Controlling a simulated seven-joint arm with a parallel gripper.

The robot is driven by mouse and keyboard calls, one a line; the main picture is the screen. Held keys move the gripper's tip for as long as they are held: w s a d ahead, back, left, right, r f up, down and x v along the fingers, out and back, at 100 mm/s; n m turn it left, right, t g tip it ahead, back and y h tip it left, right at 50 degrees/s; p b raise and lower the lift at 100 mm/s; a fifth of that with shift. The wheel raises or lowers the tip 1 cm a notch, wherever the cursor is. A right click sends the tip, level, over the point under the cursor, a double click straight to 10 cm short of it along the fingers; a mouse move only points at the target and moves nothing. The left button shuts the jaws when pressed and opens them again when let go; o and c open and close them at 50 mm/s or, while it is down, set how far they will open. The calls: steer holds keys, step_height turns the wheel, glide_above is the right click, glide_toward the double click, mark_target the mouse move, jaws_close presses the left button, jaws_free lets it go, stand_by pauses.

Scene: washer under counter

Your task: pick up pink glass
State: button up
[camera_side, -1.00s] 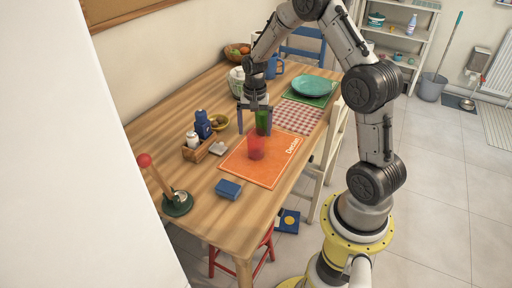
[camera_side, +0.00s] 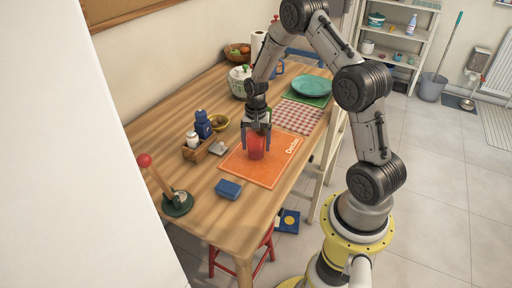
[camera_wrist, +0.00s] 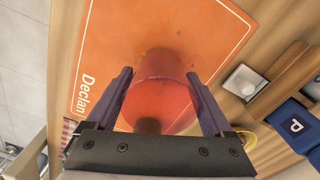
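The pink glass (camera_side: 257,148) is a see-through red-pink tumbler standing on the orange placemat (camera_side: 265,174). My gripper (camera_side: 256,150) points down over it, with one finger on each side. In the wrist view, the glass (camera_wrist: 164,97) lies between the two dark blue fingers of my gripper (camera_wrist: 158,76). The fingers are spread around the glass. Whether they touch it is hard to tell. A green glass stands behind my gripper and is mostly hidden by it in the side view.
A wooden caddy (camera_side: 205,150) with a blue bottle (camera_side: 203,126) and a shaker stands left of the mat. A blue box (camera_side: 228,189) lies near the front. A checked mat (camera_side: 299,118) and a teal plate (camera_side: 311,86) lie behind.

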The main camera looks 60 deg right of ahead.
steer(key=c, duration=1.1)
steer(key=shift+r, duration=0.1)
